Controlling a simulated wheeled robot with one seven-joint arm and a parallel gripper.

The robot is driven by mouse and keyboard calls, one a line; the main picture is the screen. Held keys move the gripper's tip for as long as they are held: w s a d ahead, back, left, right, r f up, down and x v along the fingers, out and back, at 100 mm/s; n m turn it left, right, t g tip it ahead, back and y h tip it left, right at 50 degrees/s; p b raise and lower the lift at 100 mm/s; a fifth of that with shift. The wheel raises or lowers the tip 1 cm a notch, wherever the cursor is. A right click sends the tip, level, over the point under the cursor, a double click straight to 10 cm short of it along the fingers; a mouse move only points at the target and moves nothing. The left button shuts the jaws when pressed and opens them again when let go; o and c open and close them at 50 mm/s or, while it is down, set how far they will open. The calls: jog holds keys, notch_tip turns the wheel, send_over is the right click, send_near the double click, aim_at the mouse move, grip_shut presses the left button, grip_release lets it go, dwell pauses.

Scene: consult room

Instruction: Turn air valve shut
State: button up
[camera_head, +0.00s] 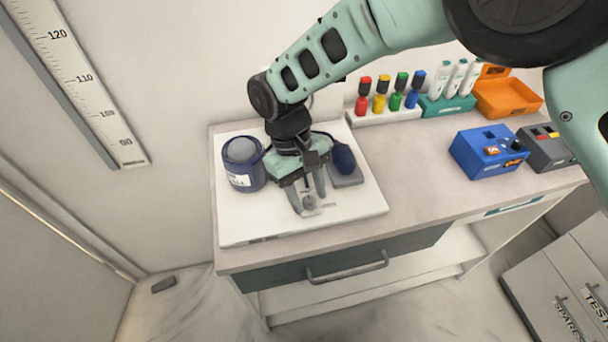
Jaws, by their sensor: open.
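My gripper (309,200) points down over the front middle of a white board (248,231) on the table. Its fingers are apart, around or just above a small grey knob-like part (309,203), which looks like the air valve. I cannot tell whether the fingers touch it. A dark blue cuff roll (242,164) with a white label stands on the board to the left of my gripper. A dark blue bulb (343,158) rests on a grey block (346,181) to the right. My wrist hides the board's back middle.
A rack of coloured bottles (384,116), a teal tray of white tubes (446,106) and an orange bin (508,97) stand at the back. A blue box (487,152) and a grey box (545,147) sit on the right. The tabletop (428,178) between board and boxes is clear.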

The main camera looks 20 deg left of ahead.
jog(key=b+v, duration=0.3)
jog(key=v, duration=1.4)
jog(key=shift+r, duration=0.2)
jog(key=s+d+r+m+y, duration=0.1)
jog(key=s+d+r+y, duration=0.15)
jog(key=d, duration=0.45)
jog(key=s+d+r+y, duration=0.1)
jog(key=s+d, duration=0.2)
jog(key=d, duration=0.4)
jog(key=s+d+f+m+t, duration=0.1)
jog(key=s+d+f, duration=0.1)
jog(key=s+d, duration=0.3)
jog(key=s+d+f+m+t, duration=0.1)
jog(key=s+d+f, duration=0.2)
jog(key=d, duration=0.8)
jog(key=shift+s+d+f+t+y, duration=0.25)
jog(key=shift+s+d+y, duration=0.2)
jog(key=shift+s, duration=0.6)
